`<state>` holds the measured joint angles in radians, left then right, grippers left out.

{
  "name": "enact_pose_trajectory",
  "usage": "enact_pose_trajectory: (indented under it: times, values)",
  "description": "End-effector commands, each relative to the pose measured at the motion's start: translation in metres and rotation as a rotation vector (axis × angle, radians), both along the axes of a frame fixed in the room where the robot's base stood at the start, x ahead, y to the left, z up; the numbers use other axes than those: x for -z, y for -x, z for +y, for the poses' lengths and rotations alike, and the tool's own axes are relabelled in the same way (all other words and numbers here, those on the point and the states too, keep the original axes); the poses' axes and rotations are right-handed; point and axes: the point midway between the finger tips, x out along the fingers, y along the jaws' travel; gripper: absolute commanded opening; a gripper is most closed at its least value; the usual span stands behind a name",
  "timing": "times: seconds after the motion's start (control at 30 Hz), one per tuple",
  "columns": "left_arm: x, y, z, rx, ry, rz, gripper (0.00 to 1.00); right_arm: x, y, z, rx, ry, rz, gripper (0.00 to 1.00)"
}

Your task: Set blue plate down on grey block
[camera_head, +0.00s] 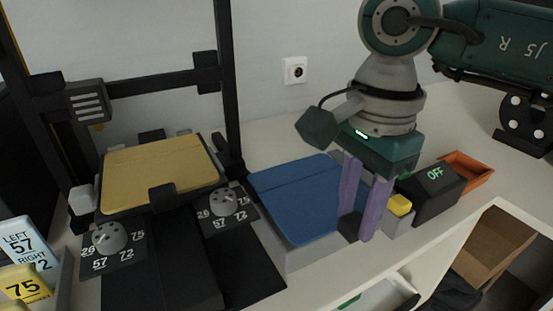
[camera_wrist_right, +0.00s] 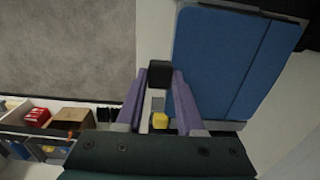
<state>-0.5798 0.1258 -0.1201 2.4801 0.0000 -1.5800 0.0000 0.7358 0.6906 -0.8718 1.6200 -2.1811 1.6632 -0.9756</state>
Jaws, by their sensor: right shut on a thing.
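The blue plate (camera_head: 295,195) lies flat over the top of the grey block (camera_head: 310,257) in the head view; whether it touches the block or hovers just above it, I cannot tell. My right gripper (camera_head: 357,228) reaches down at the plate's right side, its purple fingers shut on the plate's black tab. In the right wrist view the fingers (camera_wrist_right: 160,85) close on that tab, with the blue plate (camera_wrist_right: 225,60) stretching away beyond it. The plate hides most of the block's top. My left gripper is not in view.
A printer-like frame with a yellow plate (camera_head: 160,172) and two dials (camera_head: 224,202) stands left. Close right of my fingers are a yellow button (camera_head: 399,204), a black box reading OFF (camera_head: 436,190) and an orange tray (camera_head: 467,172). The counter's front edge is near.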

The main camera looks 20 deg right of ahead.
Motion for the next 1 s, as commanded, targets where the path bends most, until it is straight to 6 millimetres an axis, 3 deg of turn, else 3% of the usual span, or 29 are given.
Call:
enact_pose_trajectory:
  times: [0.27,0.3,0.6,1.0]
  values:
    - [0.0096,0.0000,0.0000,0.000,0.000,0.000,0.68,0.0096,-0.0004,-0.0002,0.001,0.000,-0.001,0.00]
    - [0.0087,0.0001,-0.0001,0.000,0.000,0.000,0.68,0.0086,-0.0005,-0.0002,0.001,0.000,-0.002,0.39]
    - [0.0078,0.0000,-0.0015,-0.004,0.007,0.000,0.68,0.0080,-0.0003,-0.0001,0.000,0.000,-0.001,0.72]
    - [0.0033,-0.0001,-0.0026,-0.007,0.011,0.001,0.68,0.0022,-0.0001,-0.0002,0.000,0.001,0.000,0.72]
